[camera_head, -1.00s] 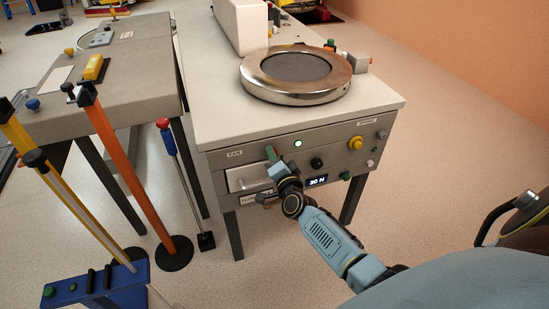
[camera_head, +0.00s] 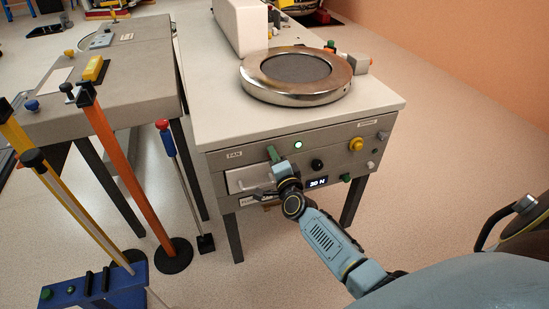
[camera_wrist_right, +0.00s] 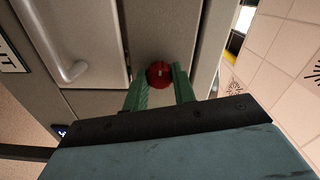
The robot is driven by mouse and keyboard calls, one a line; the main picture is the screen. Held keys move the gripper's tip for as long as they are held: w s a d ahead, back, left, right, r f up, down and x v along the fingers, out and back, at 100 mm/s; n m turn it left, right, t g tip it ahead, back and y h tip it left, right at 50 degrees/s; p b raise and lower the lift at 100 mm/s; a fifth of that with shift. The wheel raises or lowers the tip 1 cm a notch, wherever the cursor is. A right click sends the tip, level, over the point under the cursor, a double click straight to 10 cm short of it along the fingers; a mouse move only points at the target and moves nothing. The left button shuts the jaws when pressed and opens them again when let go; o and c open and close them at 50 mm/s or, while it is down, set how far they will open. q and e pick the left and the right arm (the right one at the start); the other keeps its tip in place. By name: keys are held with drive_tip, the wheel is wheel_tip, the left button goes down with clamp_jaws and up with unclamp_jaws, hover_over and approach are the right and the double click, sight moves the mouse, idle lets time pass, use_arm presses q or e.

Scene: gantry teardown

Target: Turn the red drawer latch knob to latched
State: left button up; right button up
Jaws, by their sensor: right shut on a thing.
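The red latch knob (camera_wrist_right: 160,74) shows in the right wrist view, between the two green fingers of my right gripper (camera_wrist_right: 161,88). The fingers are shut on it, one on each side. A small pale mark shows on its face. In the head view my right gripper (camera_head: 273,155) is at the cabinet front, and the knob is hidden behind it. The drawer (camera_head: 240,181) with its bar handle is just left of the gripper; the handle (camera_wrist_right: 68,62) also shows in the right wrist view. My left gripper is out of view.
The cabinet front carries a black knob (camera_head: 317,164), a yellow knob (camera_head: 355,144) and a display (camera_head: 317,182). A round metal plate (camera_head: 296,75) sits on top. An orange post (camera_head: 122,175) and a red-topped post (camera_head: 180,178) stand to the left.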

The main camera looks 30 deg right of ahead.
drive_tip(key=o, duration=1)
drive_tip(key=shift+s, duration=0.15)
drive_tip(key=shift+s+a, duration=0.15)
drive_tip(key=shift+s, duration=0.15)
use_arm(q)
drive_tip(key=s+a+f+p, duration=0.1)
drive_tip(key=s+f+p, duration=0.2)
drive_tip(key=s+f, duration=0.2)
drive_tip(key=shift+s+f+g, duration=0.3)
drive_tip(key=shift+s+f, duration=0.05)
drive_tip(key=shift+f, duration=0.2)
use_arm(e)
drive_tip(key=v, duration=1.2)
drive_tip(key=shift+s, duration=0.25)
drive_tip(key=shift+f, duration=0.1)
